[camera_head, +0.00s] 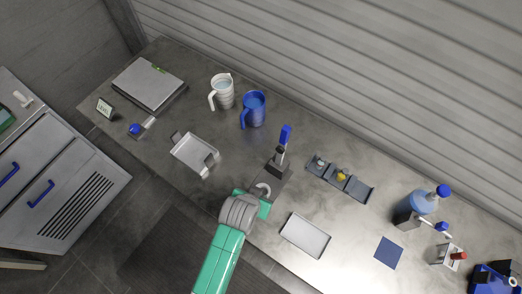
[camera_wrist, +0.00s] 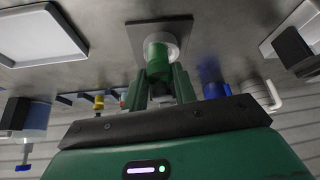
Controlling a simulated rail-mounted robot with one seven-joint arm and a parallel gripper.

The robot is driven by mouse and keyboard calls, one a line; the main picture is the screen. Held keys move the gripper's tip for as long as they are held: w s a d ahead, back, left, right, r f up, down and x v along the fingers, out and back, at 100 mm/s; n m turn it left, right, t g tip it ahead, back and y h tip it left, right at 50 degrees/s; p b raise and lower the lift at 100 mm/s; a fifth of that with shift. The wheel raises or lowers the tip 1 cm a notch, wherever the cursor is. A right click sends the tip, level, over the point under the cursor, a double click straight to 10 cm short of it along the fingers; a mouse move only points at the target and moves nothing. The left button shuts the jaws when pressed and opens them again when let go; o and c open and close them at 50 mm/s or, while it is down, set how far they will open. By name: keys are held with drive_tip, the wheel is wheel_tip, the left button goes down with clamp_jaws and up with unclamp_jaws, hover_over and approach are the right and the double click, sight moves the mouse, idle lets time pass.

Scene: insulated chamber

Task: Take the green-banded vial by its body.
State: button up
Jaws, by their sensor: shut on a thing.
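In the wrist view the green-banded vial (camera_wrist: 158,56) stands between the two fingers of my gripper (camera_wrist: 160,84), above or on a dark square plate (camera_wrist: 146,32). The fingers are closed on its green part, and a pale, clear rim shows beyond. Whether the vial touches the plate is unclear. In the head view my gripper (camera_head: 262,196) is over the middle of the bench, beside a blue-handled device (camera_head: 285,135), and my wrist mostly hides the vial there.
A dark rack (camera_head: 357,187) with a yellow-topped vial (camera_head: 341,176) stands right of my gripper. A shallow white tray (camera_head: 305,236) lies in front, another metal tray (camera_head: 195,154) left. White (camera_head: 222,93) and blue (camera_head: 254,108) jugs stand behind. A blue bottle (camera_head: 422,204) is farther right.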

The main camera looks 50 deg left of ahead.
drive_tip(key=s+d+r, duration=0.1)
drive_tip(key=s+d, duration=0.5)
drive_tip(key=s, duration=0.4)
drive_tip(key=shift+s+d+r, duration=0.15)
drive_tip(key=shift+s+d, duration=0.1)
